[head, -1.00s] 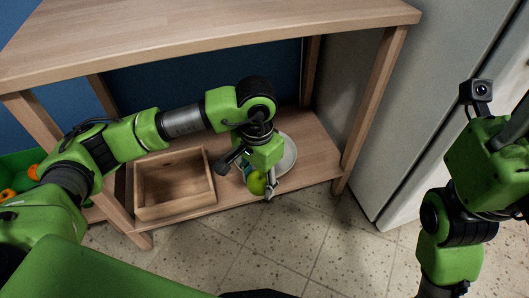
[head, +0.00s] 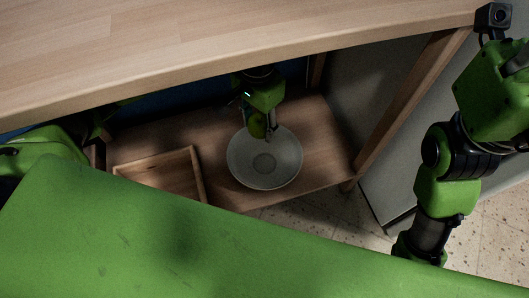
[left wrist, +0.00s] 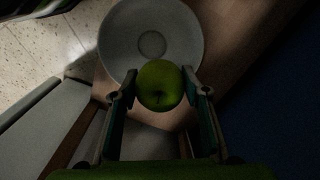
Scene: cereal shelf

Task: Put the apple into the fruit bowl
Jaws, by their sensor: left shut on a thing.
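The green apple (head: 257,126) is held between the fingers of my left gripper (head: 262,132), which is shut on it. It also shows in the left wrist view (left wrist: 159,86), pinched between both fingertips. The fruit bowl (head: 282,171) is a wide pale grey dish on the lower shelf and looks empty. The apple overlaps the bowl's back rim in the head view; its height over the bowl is hard to tell. The bowl lies just beyond the apple in the left wrist view (left wrist: 150,18). My right arm shows at the right, but its fingers are out of frame.
An open wooden box (head: 155,166) stands left of the bowl on the lower shelf (head: 318,140). The table top (head: 200,50) hangs over the shelf, and a wooden leg (head: 410,100) rises at the right. A grey cabinet (head: 385,175) is beyond it.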

